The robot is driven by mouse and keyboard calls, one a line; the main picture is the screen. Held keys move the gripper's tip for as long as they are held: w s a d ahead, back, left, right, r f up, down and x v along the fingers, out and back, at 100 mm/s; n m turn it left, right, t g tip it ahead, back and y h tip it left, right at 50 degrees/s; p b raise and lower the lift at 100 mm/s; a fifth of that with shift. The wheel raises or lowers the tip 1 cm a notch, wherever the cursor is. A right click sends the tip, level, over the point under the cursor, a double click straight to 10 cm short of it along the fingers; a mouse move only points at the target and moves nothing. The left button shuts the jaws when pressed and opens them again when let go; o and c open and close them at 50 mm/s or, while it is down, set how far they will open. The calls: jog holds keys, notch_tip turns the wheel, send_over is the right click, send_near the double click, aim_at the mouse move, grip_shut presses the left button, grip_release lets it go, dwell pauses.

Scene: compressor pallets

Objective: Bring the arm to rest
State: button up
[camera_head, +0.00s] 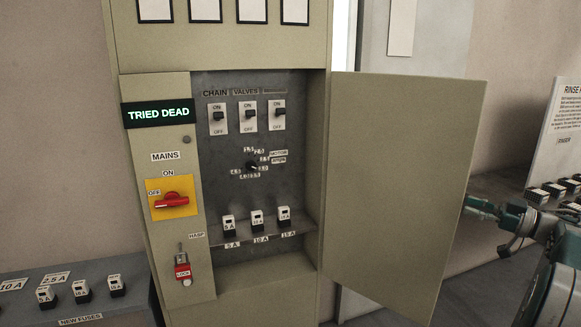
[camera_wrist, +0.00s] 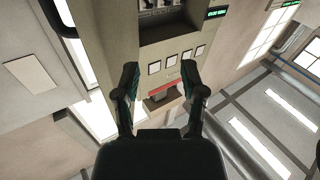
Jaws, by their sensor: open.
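My gripper (camera_wrist: 160,80) is open and empty in the wrist view, its two dark fingers standing apart with the cabinet behind them. In the head view my arm is at the right edge, and my gripper (camera_head: 478,208) points left, beside the open cabinet door (camera_head: 405,190). The beige cabinet (camera_head: 225,50) stands in the middle. Its red mains handle (camera_head: 171,201) lies roughly level on a yellow plate, and a red lock (camera_head: 183,271) hangs below it. A green-lit display (camera_head: 158,113) reads "TRIED DEAD".
Inside the cabinet are several switches, a dial (camera_head: 252,166) and a row of fuses (camera_head: 257,218). A bench labelled new fuses (camera_head: 80,321) is at the lower left. A sign board (camera_head: 560,135) and small black-and-white parts (camera_head: 555,189) are at the right, near my arm.

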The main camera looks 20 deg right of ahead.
aim_at(462, 190)
jog(key=shift+t+h, duration=0.5)
jog(key=shift+t, duration=0.2)
jog(key=w+r, duration=0.1)
jog(key=w+a+r, duration=0.1)
jog(key=w, duration=0.1)
jog(key=shift+w+a+r, duration=0.1)
jog(key=shift+a+r, duration=0.05)
jog(key=shift+r, duration=0.25)
jog(key=w+a+r+m+t+h, duration=0.2)
jog(key=w+a+r+m+h, duration=0.1)
jog(key=a+r+m+h, duration=0.25)
jog(key=w+a+r+m+t+h, duration=0.25)
jog(key=a+r+h, duration=0.25)
jog(key=a+h, duration=0.3)
jog(key=s+a+f+g+y, duration=0.1)
jog(key=s+a+f+g, duration=0.6)
jog(key=s+a+f, duration=0.5)
jog(key=s+a+f+m+g+y, duration=0.1)
jog(key=s+a+f+g+y, duration=0.1)
jog(key=s+a+f+g, duration=0.6)
jog(key=s+a+f, duration=0.5)
jog(key=s+a, duration=0.1)
jog(key=s, duration=0.3)
jog(key=shift+s+a, duration=0.15)
jog(key=shift+a, duration=0.05)
jog(key=shift+r, duration=0.1)
